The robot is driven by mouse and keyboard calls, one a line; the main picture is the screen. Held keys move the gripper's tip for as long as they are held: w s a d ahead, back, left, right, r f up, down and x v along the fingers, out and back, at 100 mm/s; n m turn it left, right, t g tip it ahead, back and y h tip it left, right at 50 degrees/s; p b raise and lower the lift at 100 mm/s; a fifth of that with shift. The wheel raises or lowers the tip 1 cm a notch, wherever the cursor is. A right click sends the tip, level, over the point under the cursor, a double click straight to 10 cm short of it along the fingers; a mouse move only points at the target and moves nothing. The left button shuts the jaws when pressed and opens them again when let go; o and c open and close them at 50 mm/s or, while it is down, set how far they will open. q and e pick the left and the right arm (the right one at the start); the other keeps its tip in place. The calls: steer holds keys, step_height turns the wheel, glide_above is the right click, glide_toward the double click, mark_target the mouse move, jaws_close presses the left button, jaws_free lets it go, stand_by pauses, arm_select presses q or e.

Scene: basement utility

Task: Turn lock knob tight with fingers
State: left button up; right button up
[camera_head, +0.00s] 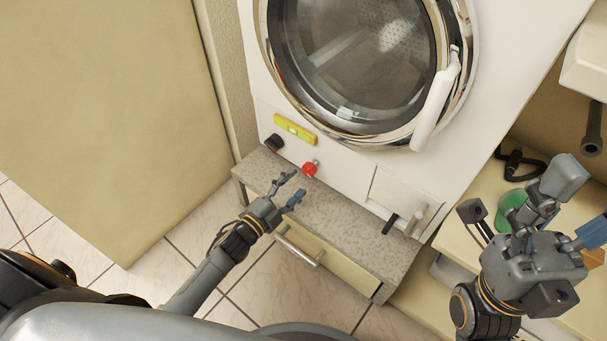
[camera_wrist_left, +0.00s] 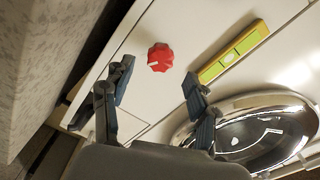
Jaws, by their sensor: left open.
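The red lock knob (camera_head: 310,168) sits on the white front panel of the washing machine, low on the left. In the left wrist view the red knob (camera_wrist_left: 160,57) shows a pale pointer line and lies beyond the fingertips, between them in the picture. My left gripper (camera_head: 296,183) is open and empty, just short of the knob, with a gap in the head view. Its two fingers stand apart in the left wrist view (camera_wrist_left: 157,71). My right gripper (camera_head: 584,203) is at the lower right, fingers spread and empty, far from the knob.
A yellow level (camera_head: 295,129) is on the panel above the knob. A black knob-like part (camera_head: 274,142) is left of it. A speckled grey bench top (camera_head: 340,222) lies below. The round glass door (camera_head: 355,60) is above. A green container (camera_head: 510,202) stands by the right gripper.

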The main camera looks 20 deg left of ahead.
arm_select(q)
steer(key=v, duration=0.6)
stand_by(0.4)
